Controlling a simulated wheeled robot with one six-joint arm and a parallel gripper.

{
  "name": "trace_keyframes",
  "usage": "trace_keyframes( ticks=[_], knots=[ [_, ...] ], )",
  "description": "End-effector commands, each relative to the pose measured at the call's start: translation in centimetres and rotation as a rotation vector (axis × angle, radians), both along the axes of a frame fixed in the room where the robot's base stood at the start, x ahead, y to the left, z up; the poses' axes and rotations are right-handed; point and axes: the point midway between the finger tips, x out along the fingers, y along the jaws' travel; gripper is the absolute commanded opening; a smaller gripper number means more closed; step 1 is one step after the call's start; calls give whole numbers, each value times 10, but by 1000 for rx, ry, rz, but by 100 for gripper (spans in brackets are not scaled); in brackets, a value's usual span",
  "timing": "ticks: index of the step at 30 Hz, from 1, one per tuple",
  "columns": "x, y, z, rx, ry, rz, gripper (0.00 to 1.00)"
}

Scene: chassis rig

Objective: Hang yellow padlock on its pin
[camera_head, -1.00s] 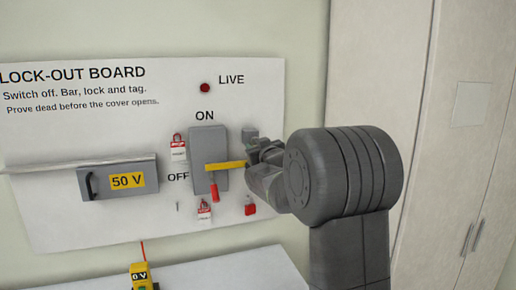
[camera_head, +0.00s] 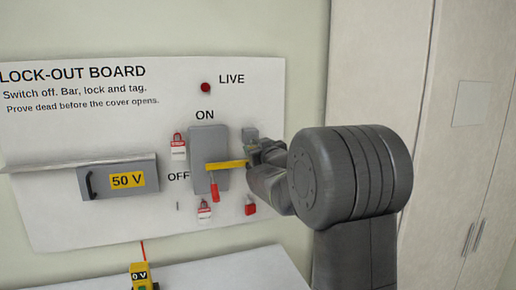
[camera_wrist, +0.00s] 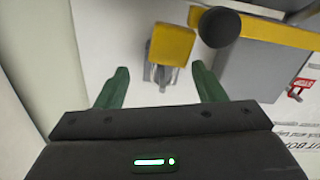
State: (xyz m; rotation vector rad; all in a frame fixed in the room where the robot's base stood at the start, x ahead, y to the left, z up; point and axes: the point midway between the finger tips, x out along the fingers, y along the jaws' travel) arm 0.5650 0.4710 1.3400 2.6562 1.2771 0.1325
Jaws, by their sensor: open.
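The yellow padlock (camera_wrist: 172,45) shows in the wrist view, with its grey shackle (camera_wrist: 160,74) toward my gripper. My gripper (camera_wrist: 160,82) is open, its two green fingers apart with the shackle in the gap between them; I see no finger closed on it. Whether a pin passes through the shackle is not clear. In the head view my gripper (camera_head: 256,155) is at the right end of the yellow bar (camera_head: 226,165), and the padlock cannot be told apart there behind my arm.
The yellow bar crosses the grey switch box (camera_head: 208,143). A red handle (camera_head: 215,190) hangs below. Red tags hang at left (camera_head: 178,146) and below (camera_head: 204,210), with a red padlock (camera_head: 250,209) nearby. A grey 50 V cover (camera_head: 118,180) is left. A cabinet (camera_head: 460,140) stands right.

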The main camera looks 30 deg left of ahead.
Motion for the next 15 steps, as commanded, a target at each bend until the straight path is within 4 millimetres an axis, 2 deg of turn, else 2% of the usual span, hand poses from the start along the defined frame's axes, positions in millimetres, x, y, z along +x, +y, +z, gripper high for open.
trace_keyframes(
  ticks=[15],
  knots=[
    [-58, -72, -1, 1, -2, -1, 63]
  ],
)
